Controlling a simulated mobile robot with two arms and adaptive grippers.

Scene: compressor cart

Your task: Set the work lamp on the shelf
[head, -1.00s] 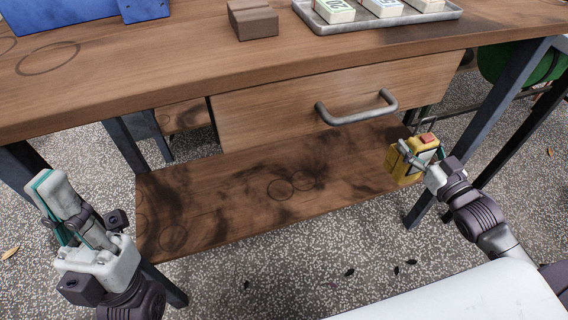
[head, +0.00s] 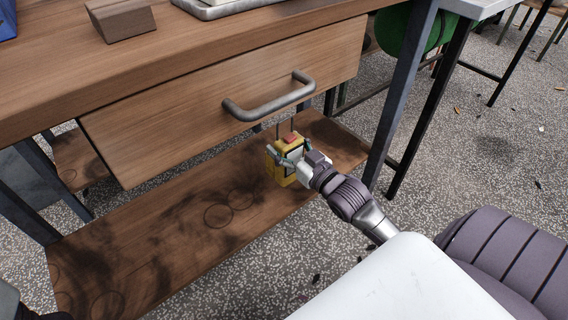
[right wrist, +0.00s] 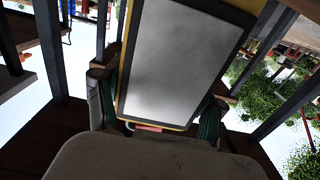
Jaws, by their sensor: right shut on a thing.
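The work lamp (head: 272,170) is a small yellow box with a red top part and a pale panel, in the head view. It is upright over the right part of the brown wooden lower shelf (head: 165,235), under the drawer. I cannot tell whether its base touches the shelf. My right gripper (head: 290,158) is shut on the lamp. In the right wrist view the lamp's pale panel (right wrist: 185,60) with its yellow rim stands between the teal-lined fingers of my right gripper (right wrist: 163,115). My left gripper is out of view; only a dark sliver shows at the bottom left.
The drawer front (head: 190,105) with its grey handle (head: 270,105) hangs close above the lamp. A dark table leg (head: 402,95) stands right of the shelf. The shelf's left and middle are bare. A brown block (head: 121,20) and a tray (head: 215,10) are on the tabletop.

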